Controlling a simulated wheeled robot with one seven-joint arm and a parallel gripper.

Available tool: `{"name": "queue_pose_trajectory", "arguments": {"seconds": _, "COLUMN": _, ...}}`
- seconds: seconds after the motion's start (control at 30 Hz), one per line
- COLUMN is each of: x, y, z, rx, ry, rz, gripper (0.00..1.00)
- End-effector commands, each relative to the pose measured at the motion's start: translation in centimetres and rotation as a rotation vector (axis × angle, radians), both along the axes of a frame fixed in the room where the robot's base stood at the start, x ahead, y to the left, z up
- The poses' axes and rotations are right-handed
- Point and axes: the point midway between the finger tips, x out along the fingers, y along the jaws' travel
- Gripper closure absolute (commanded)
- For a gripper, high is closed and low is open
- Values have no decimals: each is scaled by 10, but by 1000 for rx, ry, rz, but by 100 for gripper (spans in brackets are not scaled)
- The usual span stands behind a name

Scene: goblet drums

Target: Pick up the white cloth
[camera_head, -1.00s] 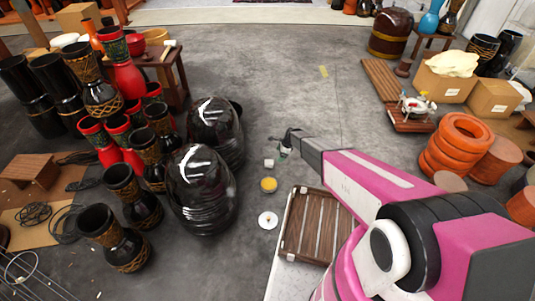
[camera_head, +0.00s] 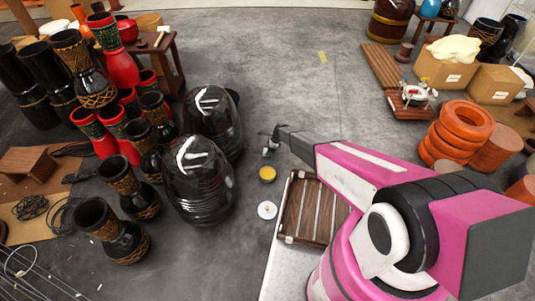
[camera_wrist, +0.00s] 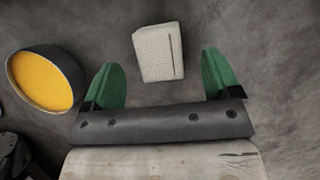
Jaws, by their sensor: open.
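A small white folded cloth (camera_wrist: 158,53) lies on the grey floor, just beyond the gap between my fingertips in the wrist view. It looks like a flat rectangular block with a woven texture and a fold line along its right side. In the head view it is a tiny pale patch (camera_head: 267,152), partly covered by my gripper (camera_head: 273,140). My gripper's green fingers (camera_wrist: 164,75) are spread apart with nothing between them. I see no contact with the cloth.
A dark tin with yellow contents (camera_wrist: 45,80) stands left of my fingers. A white round disc (camera_head: 267,210) and a wooden slatted pallet (camera_head: 312,208) are nearer. Large glossy black vessels (camera_head: 198,180) stand to the left.

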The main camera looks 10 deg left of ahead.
Motion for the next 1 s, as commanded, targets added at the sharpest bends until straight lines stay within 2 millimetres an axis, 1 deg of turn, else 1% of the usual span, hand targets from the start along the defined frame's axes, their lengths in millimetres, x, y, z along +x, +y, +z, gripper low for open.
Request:
{"name": "queue_pose_trajectory", "arguments": {"seconds": 0.03, "x": 0, "y": 3, "z": -10, "rx": 0, "ry": 2, "rz": 1, "gripper": 17}}
{"name": "queue_pose_trajectory", "arguments": {"seconds": 0.2, "x": -1, "y": 11, "z": -30, "rx": 0, "ry": 0, "rz": 1, "gripper": 17}}
{"name": "queue_pose_trajectory", "arguments": {"seconds": 0.3, "x": -2, "y": 13, "z": -33, "rx": 0, "ry": -1, "rz": 1, "gripper": 17}}
{"name": "queue_pose_trajectory", "arguments": {"seconds": 0.47, "x": -3, "y": 12, "z": -33, "rx": 0, "ry": -1, "rz": 1, "gripper": 17}}
{"name": "queue_pose_trajectory", "arguments": {"seconds": 0.57, "x": -3, "y": 12, "z": -32, "rx": 0, "ry": 0, "rz": 0, "gripper": 46}}
{"name": "queue_pose_trajectory", "arguments": {"seconds": 0.6, "x": -3, "y": 12, "z": -33, "rx": 0, "ry": 0, "rz": 0, "gripper": 59}}
{"name": "queue_pose_trajectory", "arguments": {"seconds": 0.63, "x": -3, "y": 12, "z": -33, "rx": 0, "ry": 0, "rz": 0, "gripper": 69}}
{"name": "queue_pose_trajectory", "arguments": {"seconds": 0.67, "x": -3, "y": 12, "z": -33, "rx": 0, "ry": 0, "rz": 0, "gripper": 70}}
{"name": "queue_pose_trajectory", "arguments": {"seconds": 1.0, "x": -3, "y": 12, "z": -30, "rx": 0, "ry": 0, "rz": 1, "gripper": 70}}
